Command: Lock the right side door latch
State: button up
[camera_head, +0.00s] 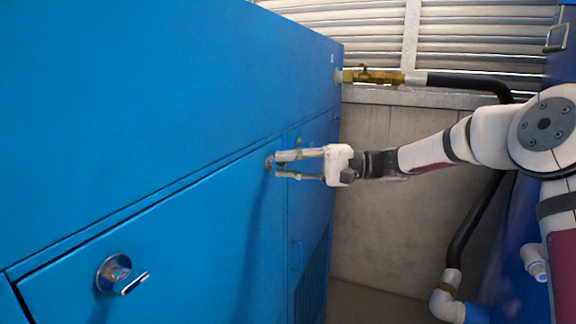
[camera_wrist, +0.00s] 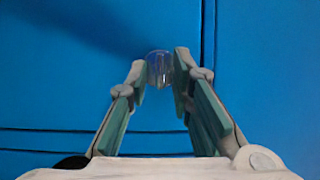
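The right latch (camera_head: 269,162) is a small round metal fitting on the blue door (camera_head: 190,235), near the door's upper right corner in the head view. My gripper (camera_head: 275,165) reaches it from the right, its two fingers apart. In the wrist view the latch (camera_wrist: 160,66) sits between and just beyond the two fingertips of my gripper (camera_wrist: 163,72). The fingers look open around it, and I cannot tell whether either touches its handle. The handle's exact angle is too small to read.
A second latch (camera_head: 115,273) with a protruding handle is at the door's lower left. A brass valve (camera_head: 372,76) and black hose (camera_head: 470,84) are above my arm. A white pipe elbow (camera_head: 448,300) is lower right. Concrete wall (camera_head: 385,225) stands behind.

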jog(key=shift+d, duration=0.1)
jog(key=d, duration=1.2)
jog(key=shift+w, duration=0.25)
jog(key=shift+a, duration=0.1)
jog(key=s+a+f+h, duration=0.2)
jog(key=s+h, duration=0.2)
jog(key=s, duration=0.3)
jog(key=s+a+f+h, duration=0.1)
jog(key=s+a+h, duration=0.2)
jog(key=s+h, duration=0.3)
jog(key=s+d+f+t+h, duration=0.1)
jog(key=s+d+t+h, duration=0.2)
jog(key=s+d, duration=0.4)
jog(key=s+d+f+t+h, duration=0.1)
jog(key=s+d+t+h, duration=0.2)
jog(key=s, duration=1.2)
jog(key=d+h, duration=0.2)
jog(key=d, duration=0.2)
jog(key=shift+s+d+f, duration=0.2)
jog(key=shift+d+f, duration=0.15)
